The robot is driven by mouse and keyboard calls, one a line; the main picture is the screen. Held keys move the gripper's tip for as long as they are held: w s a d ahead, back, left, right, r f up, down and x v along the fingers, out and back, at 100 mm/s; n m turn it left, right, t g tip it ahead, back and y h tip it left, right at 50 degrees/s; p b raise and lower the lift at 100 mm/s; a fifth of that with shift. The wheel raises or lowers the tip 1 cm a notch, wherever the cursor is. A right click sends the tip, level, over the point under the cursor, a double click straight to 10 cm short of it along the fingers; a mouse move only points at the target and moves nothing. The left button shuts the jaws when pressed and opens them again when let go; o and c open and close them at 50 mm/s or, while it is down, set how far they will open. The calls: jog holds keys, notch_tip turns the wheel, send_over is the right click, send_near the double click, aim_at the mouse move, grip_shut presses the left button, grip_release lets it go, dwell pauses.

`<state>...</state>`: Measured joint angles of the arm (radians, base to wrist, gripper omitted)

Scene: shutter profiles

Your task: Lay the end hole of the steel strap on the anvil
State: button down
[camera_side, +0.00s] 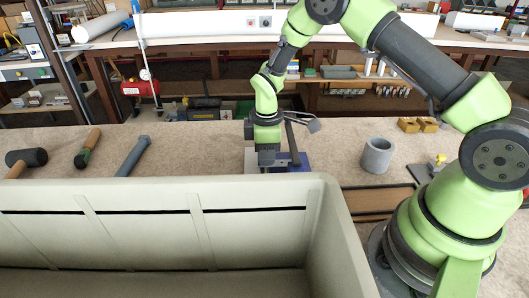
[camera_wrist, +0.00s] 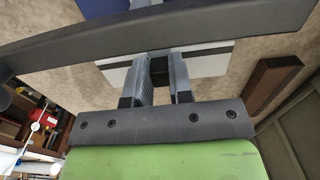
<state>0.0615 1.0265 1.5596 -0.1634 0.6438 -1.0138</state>
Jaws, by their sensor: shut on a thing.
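My gripper (camera_wrist: 160,78) points down with its two fingers close on a small dark block (camera_wrist: 159,70). The dark block seems to sit on this strap. In the side view my gripper (camera_side: 266,158) is low over the bench, beside a blue-based tool (camera_side: 292,161) with a dark lever. The blue base also shows at the top of the wrist view (camera_wrist: 95,8). I cannot make out the anvil or the strap's end hole.
A dark bar (camera_wrist: 215,30) crosses the wrist view near the fingers. A cream bin (camera_side: 150,195) stands in front. A grey cup (camera_side: 377,155) is to the right. A hammer (camera_side: 134,155) and other hand tools lie left.

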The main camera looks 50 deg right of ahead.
jog(key=shift+f, duration=0.3)
dwell(0.5)
dwell(0.4)
jog(key=c, duration=0.9)
grip_release()
jog(key=shift+c, duration=0.2)
notch_tip(320, 180, up, 10)
jog(key=shift+f, duration=0.1)
jog(key=s+a+r+m+t+y, duration=0.1)
jog(key=s+a+r+m+t, duration=0.2)
jog(key=s+r, duration=0.5)
jog(key=s+a+r+m+t, duration=0.1)
jog(key=s+r+m+t, duration=0.1)
jog(key=s+r+m, duration=0.6)
jog(key=s+a+r+m+t+y, duration=0.1)
jog(key=s+r+m+t, duration=0.1)
jog(key=s, duration=0.3)
jog(key=shift+s, duration=0.35)
